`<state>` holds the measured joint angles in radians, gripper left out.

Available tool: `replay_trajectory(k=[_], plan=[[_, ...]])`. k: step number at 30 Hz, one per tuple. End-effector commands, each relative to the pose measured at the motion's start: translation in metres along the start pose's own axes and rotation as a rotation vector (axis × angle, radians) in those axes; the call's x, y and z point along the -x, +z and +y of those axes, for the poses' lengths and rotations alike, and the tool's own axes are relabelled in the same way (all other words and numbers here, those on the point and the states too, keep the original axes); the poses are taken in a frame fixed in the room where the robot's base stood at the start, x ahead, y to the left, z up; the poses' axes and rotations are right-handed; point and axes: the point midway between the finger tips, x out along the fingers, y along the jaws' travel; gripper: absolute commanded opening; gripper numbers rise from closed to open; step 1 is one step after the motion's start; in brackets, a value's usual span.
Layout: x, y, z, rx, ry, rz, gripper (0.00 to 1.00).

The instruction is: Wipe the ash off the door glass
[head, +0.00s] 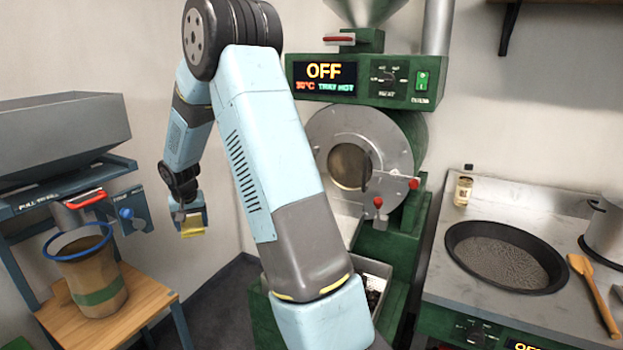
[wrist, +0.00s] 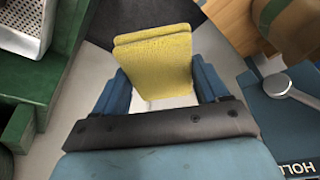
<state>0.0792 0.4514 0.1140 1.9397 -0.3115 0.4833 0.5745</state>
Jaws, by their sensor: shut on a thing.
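My gripper (head: 190,219) is shut on a yellow sponge-like cloth (head: 193,226), held in the air left of the roaster. In the wrist view the yellow cloth (wrist: 158,60) sticks out between the two blue fingers of my gripper (wrist: 160,88). The green roaster's round door (head: 362,160) is at the centre of the head view, with brownish, dull glass (head: 349,166) in a grey metal ring. The cloth is well apart from the glass, lower and to its left. My arm passes in front of the roaster's lower left part.
A blue bagging stand with a grey hopper (head: 60,125) and a paper bag (head: 95,281) on a wooden stool (head: 115,318) stands at left. Red-knobbed door handles (head: 378,201) project beside the glass. A counter at right holds a dark pan (head: 506,257) and a wooden spoon (head: 592,290).

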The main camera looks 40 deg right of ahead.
Motion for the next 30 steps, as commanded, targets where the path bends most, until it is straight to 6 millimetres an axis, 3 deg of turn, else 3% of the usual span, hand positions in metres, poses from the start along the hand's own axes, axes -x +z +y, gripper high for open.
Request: replay_trajectory(k=[18,30], plan=[[-0.032,-0.013,0.019,-0.083,0.026,0.184,0.49],[-0.046,-0.031,0.057,-0.162,0.066,0.393,0.49]])
